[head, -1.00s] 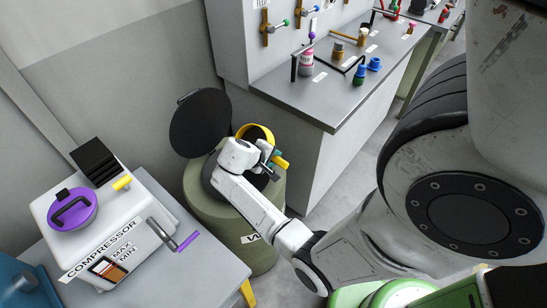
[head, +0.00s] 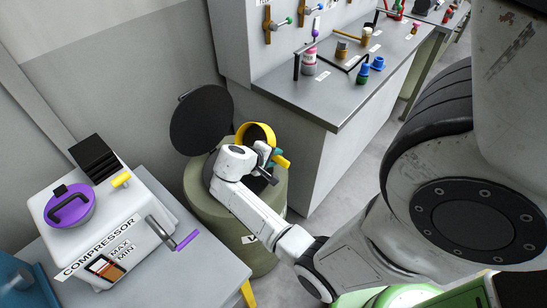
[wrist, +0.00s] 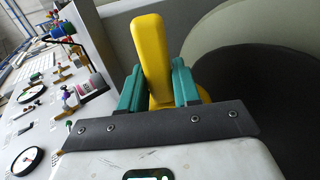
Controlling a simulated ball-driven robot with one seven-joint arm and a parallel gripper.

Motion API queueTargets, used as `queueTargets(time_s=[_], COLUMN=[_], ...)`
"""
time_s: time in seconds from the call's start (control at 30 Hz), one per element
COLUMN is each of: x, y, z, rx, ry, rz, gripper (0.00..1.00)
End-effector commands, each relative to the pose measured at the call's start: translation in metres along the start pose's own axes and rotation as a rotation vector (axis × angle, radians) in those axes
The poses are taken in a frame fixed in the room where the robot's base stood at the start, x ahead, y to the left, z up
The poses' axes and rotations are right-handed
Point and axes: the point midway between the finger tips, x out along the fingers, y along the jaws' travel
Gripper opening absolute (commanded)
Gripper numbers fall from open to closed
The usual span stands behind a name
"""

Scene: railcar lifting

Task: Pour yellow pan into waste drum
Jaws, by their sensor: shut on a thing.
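The yellow pan (head: 259,129) is tipped on its side over the waste drum (head: 204,199), its round rim showing behind my gripper in the head view. My gripper (head: 277,158) is shut on the pan's yellow handle. In the wrist view the handle (wrist: 154,60) stands between the teal fingers of my gripper (wrist: 158,88). The drum is olive green, with its dark round lid (head: 201,121) raised behind it. The pan's inside and any contents are hidden, and most of the drum's opening is covered by my arm.
A white compressor (head: 150,222) with a purple cap (head: 72,207) stands on a grey table at the left. A grey workbench (head: 335,112) with bottles and fittings is close to the drum's right. Grey floor is clear along the workbench.

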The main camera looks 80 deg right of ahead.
Motion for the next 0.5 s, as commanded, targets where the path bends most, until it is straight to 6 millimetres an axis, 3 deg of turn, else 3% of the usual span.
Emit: queueTargets(time_s=[0.5], x=[-0.002], y=[-0.002], z=[0.0], rx=[0.001], ry=[0.0], rz=[0.054], gripper=[0.0])
